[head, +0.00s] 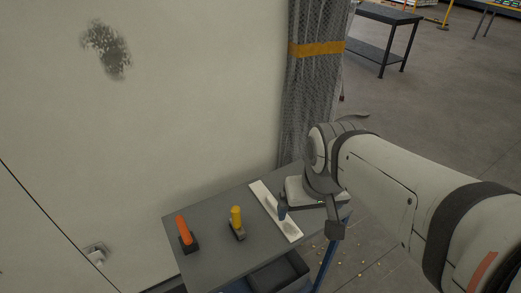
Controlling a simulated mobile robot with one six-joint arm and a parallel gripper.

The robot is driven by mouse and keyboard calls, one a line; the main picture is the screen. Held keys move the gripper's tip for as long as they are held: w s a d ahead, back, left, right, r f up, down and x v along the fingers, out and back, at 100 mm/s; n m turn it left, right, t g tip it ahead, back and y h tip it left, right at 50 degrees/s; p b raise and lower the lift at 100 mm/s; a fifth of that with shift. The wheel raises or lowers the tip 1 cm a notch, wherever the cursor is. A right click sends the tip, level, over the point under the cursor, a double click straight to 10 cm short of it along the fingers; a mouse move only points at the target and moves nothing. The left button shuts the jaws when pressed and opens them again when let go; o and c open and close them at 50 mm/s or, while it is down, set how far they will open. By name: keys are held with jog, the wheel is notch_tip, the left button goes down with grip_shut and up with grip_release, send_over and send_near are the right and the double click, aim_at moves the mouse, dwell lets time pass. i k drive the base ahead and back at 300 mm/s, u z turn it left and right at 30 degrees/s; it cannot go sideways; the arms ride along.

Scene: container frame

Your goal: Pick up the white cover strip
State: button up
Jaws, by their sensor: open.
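The white cover strip (262,196) lies flat on the grey table (218,269), slanting from upper left to lower right. My gripper (305,216) is over the right part of the table, at the right side of the strip. A blue-grey finger reaches over the strip's middle, and a dark one hangs near the table's right edge. The jaws are open, with nothing seen held between them. Whether a finger touches the strip cannot be told from this view.
An orange-handled tool (183,229) and a yellow-handled tool (236,218) stand on the table left of the strip. A dark open bin (281,275) sits at the front. A pale wall (150,120) is behind, with a grey mesh curtain (313,80) beside it.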

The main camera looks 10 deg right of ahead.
aim_at(290, 229)
jog(key=u, duration=1.4)
jog(key=k, duration=0.9)
jog(key=z, duration=1.15)
jog(key=i, duration=1)
